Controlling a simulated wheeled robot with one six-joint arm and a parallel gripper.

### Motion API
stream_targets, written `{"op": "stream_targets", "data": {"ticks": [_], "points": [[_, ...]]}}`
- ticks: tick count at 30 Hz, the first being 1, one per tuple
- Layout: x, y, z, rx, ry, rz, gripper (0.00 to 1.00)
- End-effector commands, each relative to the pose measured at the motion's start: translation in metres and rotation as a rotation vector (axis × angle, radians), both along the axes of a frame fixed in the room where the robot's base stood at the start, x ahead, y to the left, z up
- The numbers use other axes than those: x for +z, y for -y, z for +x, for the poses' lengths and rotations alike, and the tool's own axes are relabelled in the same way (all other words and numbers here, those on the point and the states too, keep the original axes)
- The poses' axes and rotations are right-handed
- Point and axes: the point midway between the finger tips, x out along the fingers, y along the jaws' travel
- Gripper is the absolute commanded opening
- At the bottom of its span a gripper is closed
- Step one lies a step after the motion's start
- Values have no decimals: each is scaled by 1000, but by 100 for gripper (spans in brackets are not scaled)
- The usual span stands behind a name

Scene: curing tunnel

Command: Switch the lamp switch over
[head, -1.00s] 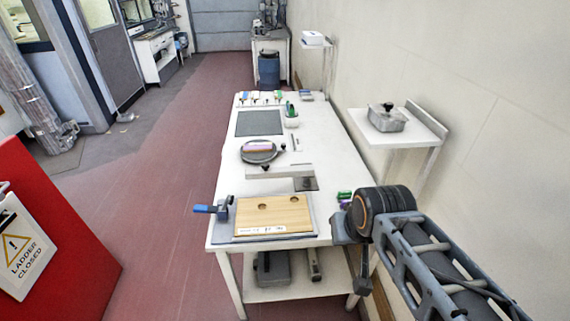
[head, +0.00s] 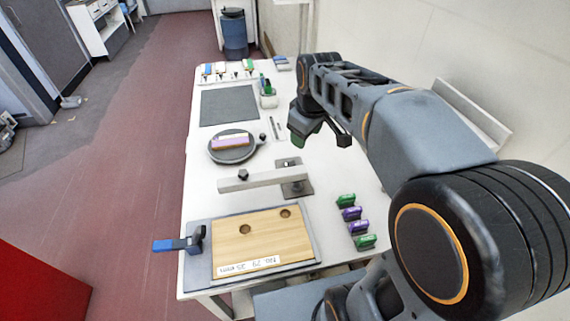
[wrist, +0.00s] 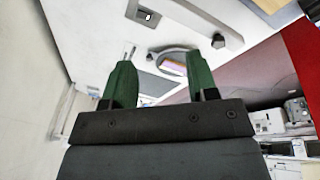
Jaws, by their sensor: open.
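A grey base plate (head: 297,189) on the white table carries a small black-and-white part (head: 289,163) that looks like the lamp switch. The same part shows near the top of the wrist view (wrist: 145,15). Which way it is tipped is too small to tell. A pale lamp arm (head: 262,180) with a black knob runs left from the plate. My gripper (head: 320,138) is open and empty, above the table, behind and right of the switch in the head view. In the wrist view its two green-padded fingers (wrist: 160,66) stand well apart, touching nothing.
A wooden board (head: 250,240) with a blue-handled clamp (head: 178,244) is at the front. Several green and purple blocks (head: 354,214) lie at right. A round dish (head: 233,147) and dark mat (head: 229,104) lie farther back. The wall bounds the right side.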

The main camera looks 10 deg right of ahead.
Motion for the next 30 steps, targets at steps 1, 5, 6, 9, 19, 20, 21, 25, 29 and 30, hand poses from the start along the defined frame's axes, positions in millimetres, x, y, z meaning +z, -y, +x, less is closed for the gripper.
{"op": "stream_targets", "data": {"ticks": [1, 5, 6, 9, 19, 20, 21, 25, 29, 30], "points": [[-19, -1, 25, 92, -33, -21, 53], [-47, -4, 80, 349, -98, -68, 53], [-57, -5, 95, 423, -117, -79, 53], [-82, -7, 126, 585, -156, -97, 53], [-138, -9, 176, 894, -220, -114, 53], [-141, -9, 177, 907, -223, -115, 53], [-145, -9, 179, 917, -225, -115, 53], [-162, -9, 180, 933, -229, -114, 53], [-184, -9, 180, 933, -229, -114, 53], [-193, -9, 180, 933, -229, -114, 53]]}}
